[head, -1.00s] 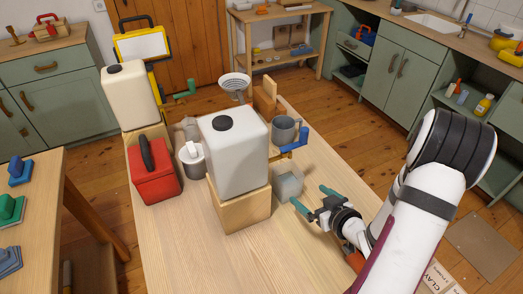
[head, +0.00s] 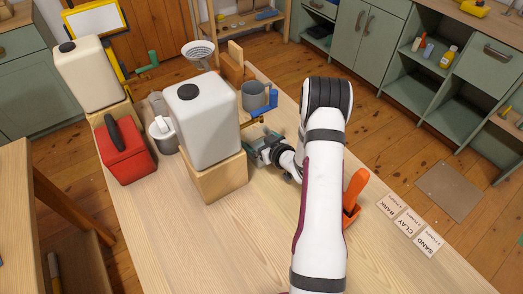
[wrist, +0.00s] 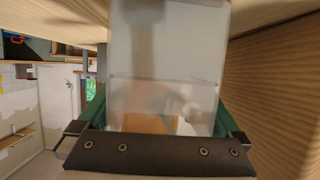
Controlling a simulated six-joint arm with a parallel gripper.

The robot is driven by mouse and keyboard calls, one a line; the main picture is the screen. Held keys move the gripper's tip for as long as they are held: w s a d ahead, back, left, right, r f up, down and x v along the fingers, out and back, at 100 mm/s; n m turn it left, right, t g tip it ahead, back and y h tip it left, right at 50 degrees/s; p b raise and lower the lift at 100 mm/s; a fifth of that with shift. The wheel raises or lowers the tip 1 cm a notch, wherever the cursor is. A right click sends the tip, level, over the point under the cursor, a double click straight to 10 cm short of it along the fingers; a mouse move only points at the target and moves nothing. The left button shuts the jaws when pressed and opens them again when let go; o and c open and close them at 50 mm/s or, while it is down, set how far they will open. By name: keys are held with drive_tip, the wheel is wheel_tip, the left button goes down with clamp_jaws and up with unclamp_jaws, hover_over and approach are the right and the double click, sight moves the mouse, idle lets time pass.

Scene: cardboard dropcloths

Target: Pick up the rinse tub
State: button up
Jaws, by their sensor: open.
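A frosted, see-through tub (wrist: 165,55), which I take for the rinse tub, fills the middle of the wrist view. My gripper (wrist: 160,108) is open, with one green finger on each side of it. The fingers look very close to its walls; I cannot tell whether they touch. In the head view my gripper (head: 264,148) is low at the right side of the white tank's wooden block. The tub is mostly hidden there behind my gripper and the block.
A white tank (head: 202,125) stands on a wooden block (head: 218,180) beside my gripper. A grey mug (head: 254,98) is just behind. A red box (head: 126,152), a grey pot (head: 165,138) and another white tank (head: 90,78) are further left. An orange-handled tool (head: 354,190) lies right of my arm. The front tabletop is clear.

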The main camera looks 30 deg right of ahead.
sight(256, 130)
drive_tip(key=c, duration=1.4)
drive_tip(key=shift+c, duration=0.2)
drive_tip(key=shift+r, duration=0.1)
drive_tip(key=shift+d+r, duration=0.1)
drive_tip(key=shift+r, duration=1.65)
drive_tip(key=d, duration=1.7)
drive_tip(key=shift+d, duration=0.4)
